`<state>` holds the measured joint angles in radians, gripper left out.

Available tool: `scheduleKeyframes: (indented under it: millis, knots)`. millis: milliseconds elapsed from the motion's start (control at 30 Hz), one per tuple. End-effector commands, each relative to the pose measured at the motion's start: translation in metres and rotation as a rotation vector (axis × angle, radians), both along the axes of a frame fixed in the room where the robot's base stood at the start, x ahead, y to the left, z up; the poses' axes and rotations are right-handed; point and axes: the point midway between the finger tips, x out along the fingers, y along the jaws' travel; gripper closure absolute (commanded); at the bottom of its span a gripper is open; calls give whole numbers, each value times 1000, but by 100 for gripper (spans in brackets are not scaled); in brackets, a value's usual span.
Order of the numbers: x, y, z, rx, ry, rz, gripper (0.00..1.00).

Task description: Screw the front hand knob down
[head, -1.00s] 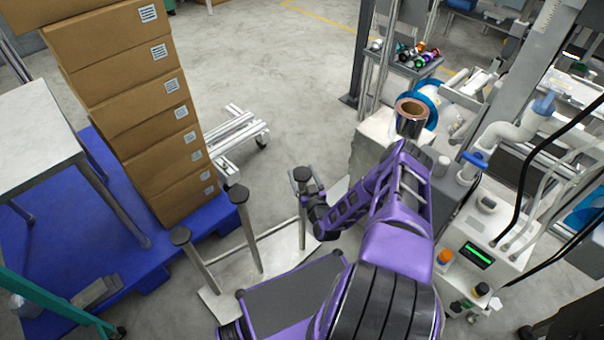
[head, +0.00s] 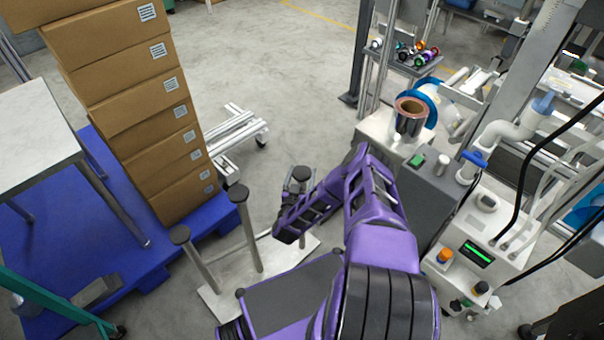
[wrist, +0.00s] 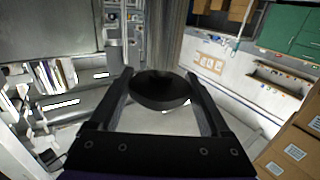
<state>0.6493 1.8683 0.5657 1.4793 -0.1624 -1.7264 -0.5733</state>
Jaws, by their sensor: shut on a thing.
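A round, dark hand knob (wrist: 160,88) sits between the two fingers of my gripper (wrist: 158,80) in the wrist view. The fingers touch it on both sides, and my gripper is shut on it. Its underside and whatever bears it are hidden. In the head view, my purple arm reaches left to the far right post of a pale stand, whose dark round top (head: 300,174) shows just behind the arm. Two more posts with dark round tops, left (head: 180,234) and middle (head: 238,193), stand upright and uncovered.
A tall stack of cardboard boxes (head: 140,110) stands on a blue pallet (head: 60,250) at the left. A machine with a copper-coloured reel (head: 410,118) and a green-lit panel (head: 477,255) fills the right. Open floor (head: 270,60) lies behind the stand.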

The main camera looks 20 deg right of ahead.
Motion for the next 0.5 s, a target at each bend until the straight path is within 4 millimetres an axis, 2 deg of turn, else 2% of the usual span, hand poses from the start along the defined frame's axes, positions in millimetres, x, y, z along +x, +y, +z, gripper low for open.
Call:
scheduleKeyframes:
  millis: [367, 400, 467, 500]
  knots:
    - [1, -1, 4, -3, -10, -5, 75]
    - [1, -1, 4, -3, -10, -5, 12]
    - [1, -1, 4, -2, -10, -5, 1]
    - [1, -1, 3, -2, -8, -5, 0]
